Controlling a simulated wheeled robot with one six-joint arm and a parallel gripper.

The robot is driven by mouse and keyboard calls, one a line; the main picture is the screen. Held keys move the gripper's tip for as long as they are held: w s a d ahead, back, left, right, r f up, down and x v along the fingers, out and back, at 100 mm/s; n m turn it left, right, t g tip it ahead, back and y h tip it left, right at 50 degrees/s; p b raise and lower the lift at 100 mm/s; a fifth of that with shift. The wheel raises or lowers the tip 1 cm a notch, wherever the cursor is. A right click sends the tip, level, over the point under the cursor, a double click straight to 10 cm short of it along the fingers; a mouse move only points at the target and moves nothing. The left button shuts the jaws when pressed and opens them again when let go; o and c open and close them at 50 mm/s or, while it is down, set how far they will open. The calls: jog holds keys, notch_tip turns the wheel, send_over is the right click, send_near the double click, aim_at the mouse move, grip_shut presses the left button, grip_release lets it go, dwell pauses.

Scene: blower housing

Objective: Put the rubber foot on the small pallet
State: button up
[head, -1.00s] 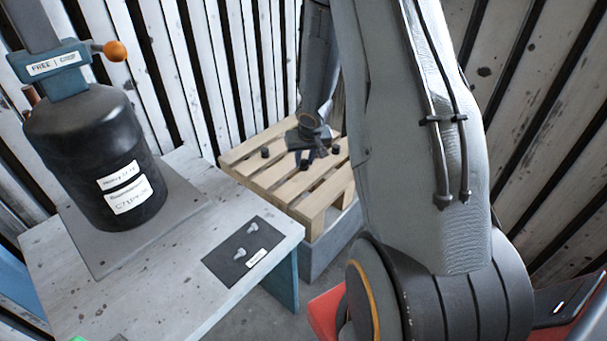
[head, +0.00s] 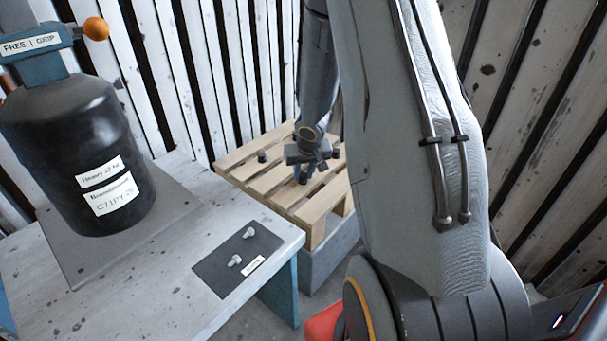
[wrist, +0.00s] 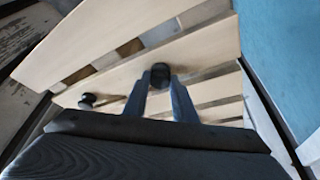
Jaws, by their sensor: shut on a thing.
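The small pallet (head: 318,205) is light slatted wood standing on a grey block in the head view. Its slats (wrist: 205,50) fill much of the wrist view. My gripper (wrist: 160,88) has its blue fingers shut on a black round rubber foot (wrist: 160,73), over the pallet slats. In the head view my gripper (head: 303,176) is above or at the middle of the pallet. I cannot tell whether the held foot touches the wood. Another black foot (head: 262,156) stands on the pallet to the left, and one (head: 335,153) to the right. One also shows in the wrist view (wrist: 87,99).
A grey workbench (head: 150,285) stands left of the pallet. It bears a black drum (head: 75,150) on a plate and a dark mat (head: 215,280) with two light bolts. Slatted walls rise close behind and at the right.

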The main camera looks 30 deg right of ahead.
jog(key=shift+f, duration=0.15)
jog(key=o, duration=1)
jog(key=s+a+r+p, duration=0.2)
jog(key=a+r+p, duration=0.1)
jog(key=r, duration=0.4)
jog(key=s+a+r+n+p, duration=0.1)
jog(key=s+a+r+p, duration=0.15)
jog(key=r, duration=0.35)
jog(key=s+a+r+p, duration=0.2)
jog(key=r+p, duration=0.2)
jog(key=r, duration=0.3)
jog(key=s+a+r+n+g, duration=0.1)
jog(key=s+a+r, duration=0.3)
jog(key=s+a, duration=0.3)
jog(key=s+a+r+n+g+y, duration=0.1)
jog(key=s+a+r+n, duration=0.1)
jog(key=s+a+r, duration=0.2)
jog(key=s+a+r+n+g, duration=0.2)
jog(key=s+a+r, duration=0.2)
jog(key=s+a, duration=0.7)
jog(key=shift+s+r+y, duration=0.2)
jog(key=shift+s, duration=0.75)
jog(key=shift+s+r+y, duration=0.2)
jog(key=shift+s, duration=0.7)
